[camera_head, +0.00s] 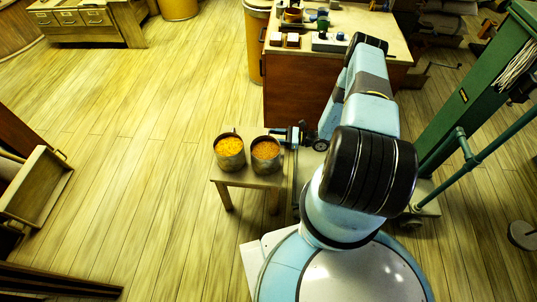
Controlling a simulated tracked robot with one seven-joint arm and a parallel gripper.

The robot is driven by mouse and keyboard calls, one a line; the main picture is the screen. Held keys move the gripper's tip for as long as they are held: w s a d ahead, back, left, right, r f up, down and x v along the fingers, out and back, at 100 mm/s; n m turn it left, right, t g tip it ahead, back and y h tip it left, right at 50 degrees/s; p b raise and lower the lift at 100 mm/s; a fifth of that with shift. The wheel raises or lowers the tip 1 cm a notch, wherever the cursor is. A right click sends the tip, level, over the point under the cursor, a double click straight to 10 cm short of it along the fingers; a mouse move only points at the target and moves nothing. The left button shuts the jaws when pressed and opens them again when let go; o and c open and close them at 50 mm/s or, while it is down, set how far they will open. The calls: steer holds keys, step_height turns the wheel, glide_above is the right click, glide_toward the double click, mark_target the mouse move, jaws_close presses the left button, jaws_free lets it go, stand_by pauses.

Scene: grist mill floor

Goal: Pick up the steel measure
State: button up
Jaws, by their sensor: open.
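Two round metal measures stand upright on a small wooden stool (245,181), both filled with orange-yellow grain. The left measure (230,159) is grey with a thin handle showing at its rim. The right measure (266,160) looks slightly darker and browner. I cannot tell for certain which one is the steel measure. My gripper (279,136) is open, at the right measure's upper right side near its rim. Its fingers are small and partly hidden, so I cannot tell whether they touch the measure.
A wooden workbench (285,88) with small blocks and tools stands behind my arm. A green machine frame (462,90) is at the right. An open wooden crate (38,186) lies at the left. The plank floor (135,130) left of the stool is clear.

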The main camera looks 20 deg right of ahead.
steer(key=shift+x, duration=2.55)
jaws_close()
steer(key=shift+r, duration=0.1)
